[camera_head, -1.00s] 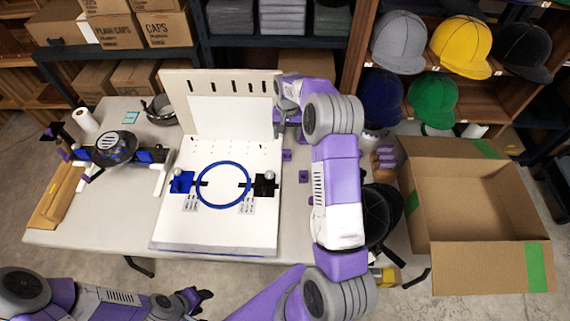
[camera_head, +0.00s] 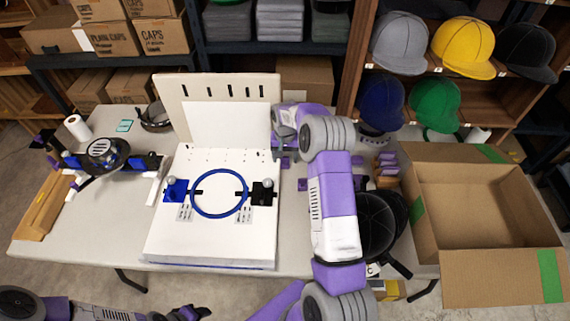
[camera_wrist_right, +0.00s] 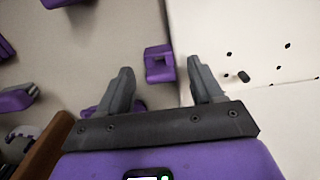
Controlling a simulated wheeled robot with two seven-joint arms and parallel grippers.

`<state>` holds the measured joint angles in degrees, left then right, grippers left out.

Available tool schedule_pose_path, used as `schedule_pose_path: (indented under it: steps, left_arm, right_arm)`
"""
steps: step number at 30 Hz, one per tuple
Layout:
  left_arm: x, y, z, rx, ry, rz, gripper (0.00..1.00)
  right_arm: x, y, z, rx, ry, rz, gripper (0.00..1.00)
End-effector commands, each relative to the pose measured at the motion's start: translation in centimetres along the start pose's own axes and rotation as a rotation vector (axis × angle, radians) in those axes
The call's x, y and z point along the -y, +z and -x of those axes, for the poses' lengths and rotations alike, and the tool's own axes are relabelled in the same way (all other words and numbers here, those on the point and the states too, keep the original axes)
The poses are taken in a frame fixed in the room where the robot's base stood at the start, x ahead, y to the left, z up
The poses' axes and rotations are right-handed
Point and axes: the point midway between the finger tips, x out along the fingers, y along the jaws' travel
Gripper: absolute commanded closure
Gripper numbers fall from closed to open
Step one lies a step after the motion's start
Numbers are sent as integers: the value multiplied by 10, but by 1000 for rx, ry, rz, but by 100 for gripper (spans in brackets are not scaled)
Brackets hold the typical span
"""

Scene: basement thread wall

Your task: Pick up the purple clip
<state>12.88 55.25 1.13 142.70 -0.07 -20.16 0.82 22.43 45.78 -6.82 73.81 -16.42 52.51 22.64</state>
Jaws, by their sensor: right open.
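Several purple clips lie on the table. One square purple clip (camera_wrist_right: 158,50) with an opening shows in the right wrist view, in line with the gap between my fingertips and beside the white board. Another purple clip (camera_wrist_right: 139,106) is partly hidden behind the left finger. In the head view, a small purple clip (camera_head: 285,163) lies just right of the board. My right gripper (camera_wrist_right: 160,68) is open and empty above the table; it also shows in the head view (camera_head: 284,145). My left gripper (camera_head: 190,313) is at the bottom edge, its jaws unclear.
The white board (camera_head: 170,235) holds a blue ring (camera_head: 220,193). An upright panel (camera_head: 222,85) stands behind it. Dark caps (camera_head: 378,225) and an open cardboard box (camera_head: 485,285) are to the right. A black cap in a stand (camera_head: 106,155) is at left.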

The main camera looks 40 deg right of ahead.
Motion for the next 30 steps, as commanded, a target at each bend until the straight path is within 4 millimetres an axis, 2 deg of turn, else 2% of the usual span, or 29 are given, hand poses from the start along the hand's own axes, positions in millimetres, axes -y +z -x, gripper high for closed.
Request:
schedule_pose_path:
  steps: [2,3,14,23,26,30]
  left_arm:
    - [0,0,1,0,0,0,50]
    - [0,0,1,0,0,0,50]
    - [0,0,0,0,0,0,50]
    - [0,0,1,0,0,0,50]
    - [-2,0,5,0,0,0,50]
    - [-5,1,13,0,0,0,50]
  right_arm:
    - [0,0,1,0,0,0,34]
    - [0,0,1,0,0,0,37]
    - [0,0,1,0,0,0,92]
    - [0,0,4,-1,0,0,93]
    - [0,0,15,-2,-1,0,93]
    - [1,-1,44,-4,-2,0,93]
